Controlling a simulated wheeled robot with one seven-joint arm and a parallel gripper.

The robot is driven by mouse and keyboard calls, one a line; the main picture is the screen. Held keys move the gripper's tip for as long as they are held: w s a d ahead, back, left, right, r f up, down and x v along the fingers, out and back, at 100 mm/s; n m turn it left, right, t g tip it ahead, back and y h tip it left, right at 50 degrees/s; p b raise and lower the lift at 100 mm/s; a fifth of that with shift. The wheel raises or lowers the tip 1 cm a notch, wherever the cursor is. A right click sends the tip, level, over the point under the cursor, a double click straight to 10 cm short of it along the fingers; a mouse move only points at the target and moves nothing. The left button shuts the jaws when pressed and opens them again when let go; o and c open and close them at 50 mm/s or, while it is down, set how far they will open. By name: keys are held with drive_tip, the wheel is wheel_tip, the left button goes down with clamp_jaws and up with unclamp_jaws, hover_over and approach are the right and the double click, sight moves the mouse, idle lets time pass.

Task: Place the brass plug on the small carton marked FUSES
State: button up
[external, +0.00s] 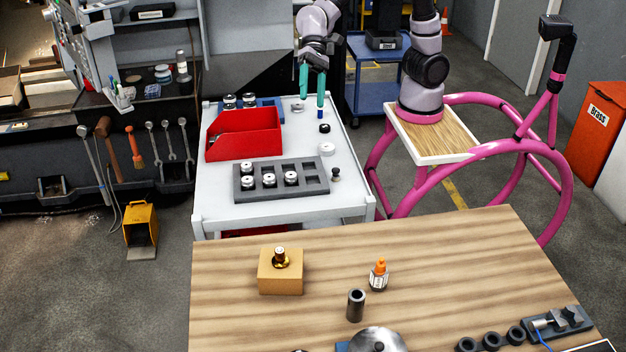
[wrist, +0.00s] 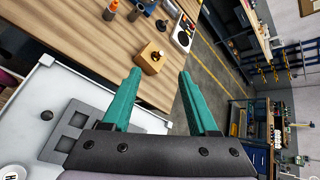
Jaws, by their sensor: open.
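The brass plug (external: 281,256) stands upright on top of a small tan carton (external: 280,281) at the front left of the wooden table. No FUSES marking on the carton can be read. In the wrist view the carton (wrist: 149,66) and the plug (wrist: 154,56) show small, beyond and between my fingertips. My gripper (external: 312,92) has teal fingers, spread apart and empty, over the far end of the white cart, well away from the carton. The open fingers also show in the wrist view (wrist: 160,74).
The white cart (external: 345,196) holds a red bin (external: 243,142), a dark grey tray (external: 318,193) with several metal parts, and small loose parts. On the wooden table (external: 225,325), an orange-capped bottle (external: 379,276) and a dark cylinder (external: 356,306) stand right of the carton.

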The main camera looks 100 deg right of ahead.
drive_tip(key=s+d+r+n+t+h, duration=0.2)
drive_tip(key=s+d+r+n+h, duration=0.1)
drive_tip(key=s+d, duration=0.7)
drive_tip(key=s+d+r+n+t+h, duration=0.3)
drive_tip(key=s+d, duration=0.6)
drive_tip(key=d, duration=0.7)
drive_tip(key=n+h, duration=0.1)
drive_tip(key=h, duration=0.1)
drive_tip(key=shift+s+d+r+h, duration=0.15)
drive_tip(key=shift+s+d+h, duration=0.15)
drive_tip(key=shift+s+h, duration=0.1)
